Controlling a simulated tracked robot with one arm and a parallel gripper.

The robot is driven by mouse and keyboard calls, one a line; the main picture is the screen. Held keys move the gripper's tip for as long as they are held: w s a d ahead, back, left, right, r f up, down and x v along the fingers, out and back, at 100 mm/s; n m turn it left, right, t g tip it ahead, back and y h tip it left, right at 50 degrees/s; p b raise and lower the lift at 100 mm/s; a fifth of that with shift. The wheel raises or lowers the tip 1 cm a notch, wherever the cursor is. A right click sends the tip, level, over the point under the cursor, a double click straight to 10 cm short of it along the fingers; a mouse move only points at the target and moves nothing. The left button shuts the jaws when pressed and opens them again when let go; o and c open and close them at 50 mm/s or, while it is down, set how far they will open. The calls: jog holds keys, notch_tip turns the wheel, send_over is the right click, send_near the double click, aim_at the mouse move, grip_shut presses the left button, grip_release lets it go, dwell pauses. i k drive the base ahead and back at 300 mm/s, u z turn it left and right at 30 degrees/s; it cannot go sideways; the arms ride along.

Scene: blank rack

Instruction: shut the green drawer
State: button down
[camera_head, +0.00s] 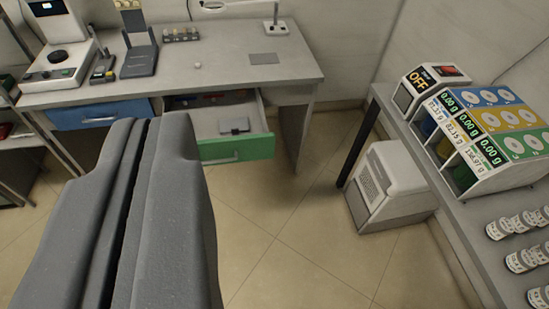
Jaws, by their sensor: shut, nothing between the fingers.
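The green drawer (236,148) stands pulled out under the grey desk, to the right of a blue drawer (103,113) that looks shut. Inside the green drawer lies a dark flat item (234,126), with some small reddish and dark things farther back. My gripper (152,122) is large in the left foreground, its two grey fingers together and empty. Its tips appear just left of the green drawer's front and overlap the drawer's left end in the picture. I cannot tell whether they touch it.
The grey desk (222,63) carries a machine, a dark stand and small items. A white box unit (389,184) stands on the floor at right, under a side table with a dispenser (478,125) and several labelled jars. Tiled floor before the drawer is clear.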

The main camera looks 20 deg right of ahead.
aim_at(214, 149)
jog(key=z, duration=0.1)
jog(key=i, duration=1)
jog(key=u, duration=0.05)
